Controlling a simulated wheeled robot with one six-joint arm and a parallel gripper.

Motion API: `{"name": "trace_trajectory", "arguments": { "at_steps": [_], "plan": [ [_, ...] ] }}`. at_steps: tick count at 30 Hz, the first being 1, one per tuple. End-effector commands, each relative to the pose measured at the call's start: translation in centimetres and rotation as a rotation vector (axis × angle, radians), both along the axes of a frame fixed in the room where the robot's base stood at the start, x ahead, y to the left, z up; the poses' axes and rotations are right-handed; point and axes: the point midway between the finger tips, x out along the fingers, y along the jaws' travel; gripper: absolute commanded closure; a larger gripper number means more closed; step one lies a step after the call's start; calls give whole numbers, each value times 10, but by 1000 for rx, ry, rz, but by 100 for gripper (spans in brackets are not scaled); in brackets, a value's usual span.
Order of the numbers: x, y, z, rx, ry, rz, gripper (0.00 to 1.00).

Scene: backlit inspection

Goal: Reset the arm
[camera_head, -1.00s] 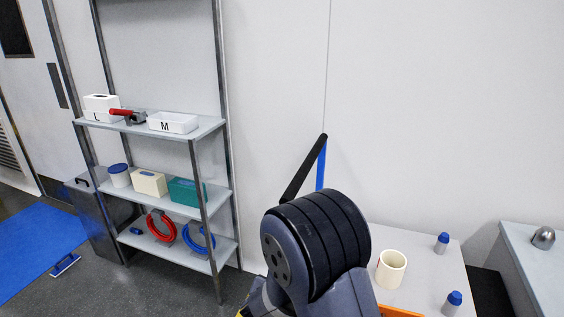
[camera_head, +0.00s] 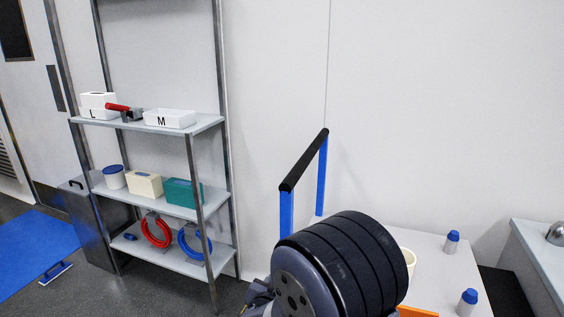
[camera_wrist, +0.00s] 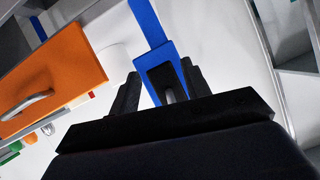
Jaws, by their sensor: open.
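My gripper (camera_wrist: 160,76) shows in the wrist view with its two dark fingers apart. A blue upright part (camera_wrist: 148,22) appears beyond and between the fingers; I cannot tell whether they touch it. In the head view my arm's large dark joint fills the bottom centre, and my gripper is hidden there. A blue stand with a black bar (camera_head: 305,160) rises just behind that joint, against the white wall.
A white table (camera_head: 438,268) at right bears two blue-capped bottles (camera_head: 452,241) and a cream cup (camera_head: 408,262), mostly hidden by my arm. An orange box (camera_wrist: 55,75) is left in the wrist view. A metal shelf (camera_head: 160,200) with bins stands left.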

Motion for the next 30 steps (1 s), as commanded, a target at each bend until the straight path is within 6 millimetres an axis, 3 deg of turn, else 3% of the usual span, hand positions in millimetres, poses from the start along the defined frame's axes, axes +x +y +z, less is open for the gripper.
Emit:
{"name": "trace_trajectory", "arguments": {
  "at_steps": [30],
  "plan": [
    [5, -2, -18, -85, -234, 0, 55]
  ]
}}
